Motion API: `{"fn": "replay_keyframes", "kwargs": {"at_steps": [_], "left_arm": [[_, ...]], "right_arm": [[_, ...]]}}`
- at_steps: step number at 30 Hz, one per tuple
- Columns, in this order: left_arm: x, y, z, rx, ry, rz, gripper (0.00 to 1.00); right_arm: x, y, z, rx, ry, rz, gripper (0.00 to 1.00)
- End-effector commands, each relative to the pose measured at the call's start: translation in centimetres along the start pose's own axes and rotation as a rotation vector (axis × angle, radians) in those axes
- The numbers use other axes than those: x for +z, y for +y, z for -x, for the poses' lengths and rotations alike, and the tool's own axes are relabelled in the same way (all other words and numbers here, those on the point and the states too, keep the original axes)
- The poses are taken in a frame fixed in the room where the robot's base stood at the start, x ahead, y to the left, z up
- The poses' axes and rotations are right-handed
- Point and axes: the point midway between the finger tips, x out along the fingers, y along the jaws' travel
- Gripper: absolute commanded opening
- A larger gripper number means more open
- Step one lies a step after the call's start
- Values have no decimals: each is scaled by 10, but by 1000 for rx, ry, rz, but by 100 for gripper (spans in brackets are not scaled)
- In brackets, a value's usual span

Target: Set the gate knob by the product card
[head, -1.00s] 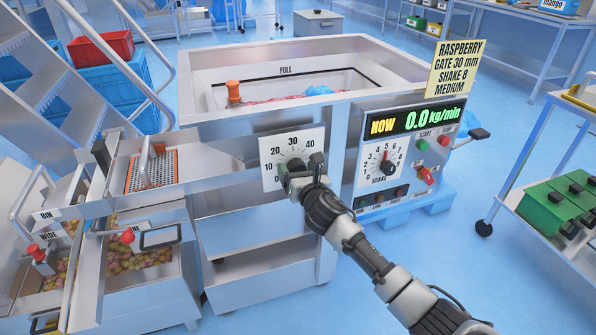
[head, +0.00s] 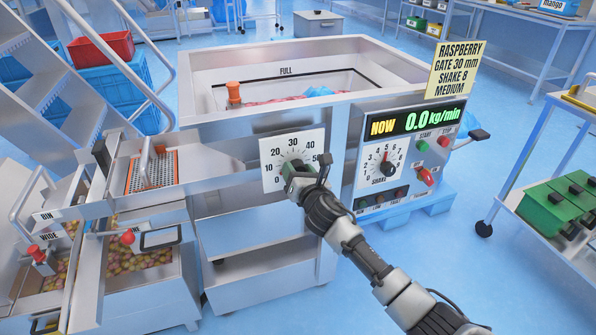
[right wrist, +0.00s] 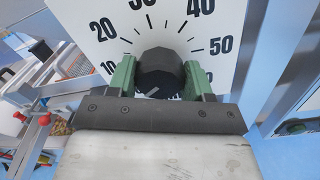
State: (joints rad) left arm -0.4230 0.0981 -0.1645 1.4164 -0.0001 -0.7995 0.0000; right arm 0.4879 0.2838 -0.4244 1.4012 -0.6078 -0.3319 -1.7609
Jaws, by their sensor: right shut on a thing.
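The yellow product card (head: 456,69) at the upper right reads RASPBERRY, GATE 30 mm, SHAKE 8, MEDIUM. My left gripper is not in view.
The control panel (head: 350,200) right of the dial shows 0.0 kg/min and has a shake knob (head: 387,169) and buttons. Bins of small pieces (head: 140,260) stand at the lower left. A cart with green boxes (head: 547,207) stands at the right.

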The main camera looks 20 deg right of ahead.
Motion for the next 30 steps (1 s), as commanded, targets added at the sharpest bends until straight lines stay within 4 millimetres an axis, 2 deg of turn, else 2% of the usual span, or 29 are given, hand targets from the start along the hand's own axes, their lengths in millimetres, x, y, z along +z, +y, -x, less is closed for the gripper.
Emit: {"fn": "replay_keyframes", "kwargs": {"at_steps": [30], "left_arm": [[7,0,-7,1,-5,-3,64]], "right_arm": [[0,1,0,4,-34,-963,27]]}}
